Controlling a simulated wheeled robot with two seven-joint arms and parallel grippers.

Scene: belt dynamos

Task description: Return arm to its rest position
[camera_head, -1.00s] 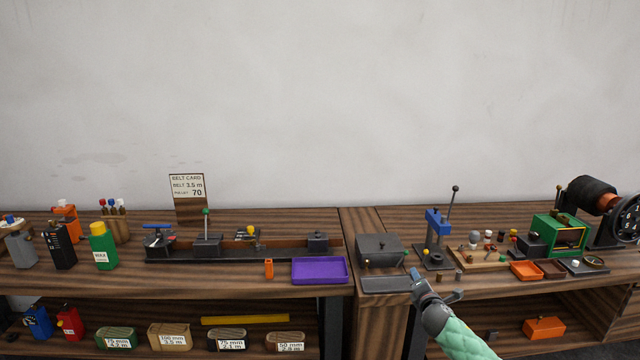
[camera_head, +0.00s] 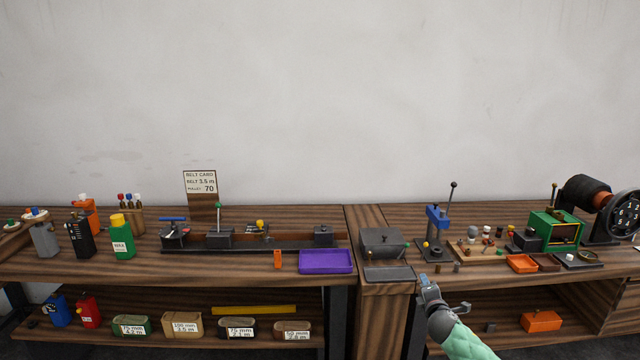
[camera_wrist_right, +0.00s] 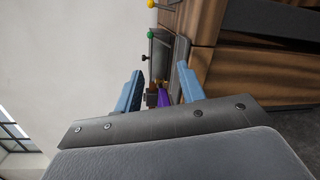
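My right arm comes in from the bottom of the head view, with a green sleeve. Its gripper (camera_head: 428,285) is in front of the bench's front edge, near the grey flat tray (camera_head: 388,274). In the right wrist view, the two blue fingers (camera_wrist_right: 158,92) stand apart with a gap between them. Nothing is held between them; the bench with a dark box and a purple patch shows beyond. My left gripper is not in the head view.
The wooden bench (camera_head: 140,262) carries a purple tray (camera_head: 325,261), a blue lever press (camera_head: 437,222), a green machine (camera_head: 553,229) and a dark box (camera_head: 382,241). A shelf below holds labelled belt rolls (camera_head: 183,325) and an orange box (camera_head: 541,321). The wall behind is bare.

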